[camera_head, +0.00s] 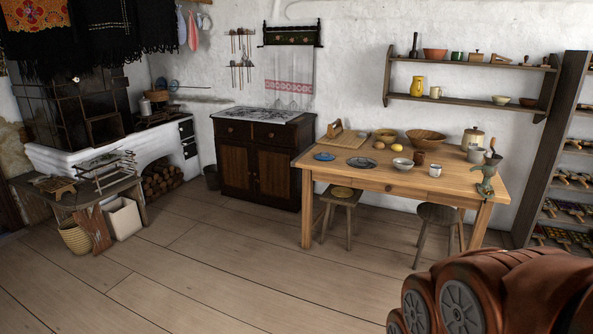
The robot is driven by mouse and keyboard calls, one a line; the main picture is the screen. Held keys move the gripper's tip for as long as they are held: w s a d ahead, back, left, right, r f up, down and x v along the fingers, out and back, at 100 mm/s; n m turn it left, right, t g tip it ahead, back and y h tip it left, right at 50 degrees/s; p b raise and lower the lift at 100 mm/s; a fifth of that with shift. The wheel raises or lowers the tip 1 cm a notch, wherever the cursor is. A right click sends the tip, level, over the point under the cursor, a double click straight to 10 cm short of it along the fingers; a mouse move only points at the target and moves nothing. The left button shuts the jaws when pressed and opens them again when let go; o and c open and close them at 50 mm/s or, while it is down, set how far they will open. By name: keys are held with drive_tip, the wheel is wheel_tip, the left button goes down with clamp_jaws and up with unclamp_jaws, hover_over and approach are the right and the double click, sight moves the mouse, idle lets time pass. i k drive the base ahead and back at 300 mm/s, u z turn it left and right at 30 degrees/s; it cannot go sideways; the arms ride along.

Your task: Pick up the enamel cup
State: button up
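A small white cup with a dark rim, which looks like the enamel cup (435,170), stands upright on the wooden table (345,176), right of its middle. A brown cup (419,158) stands just behind it to the left, and a white bowl (402,163) is to its left. A similar pale mug (436,92) and a green mug (457,56) are up on the wall shelf. My arm shows at the lower right, well in front of the table. My gripper is not in view.
Two stools (341,196) stand at the table's front. A dark cabinet (262,160) is left of the table, and a low bench (75,195) and stove stand farther left. A rack (560,170) is at the right. The plank floor in front is clear.

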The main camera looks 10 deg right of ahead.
sight(435, 169)
drive_tip(key=i, duration=2)
drive_tip(key=z, duration=0.65)
drive_tip(key=i, duration=1.8)
drive_tip(key=z, duration=0.65)
drive_tip(key=i, duration=0.7)
drive_tip(key=z, duration=0.15)
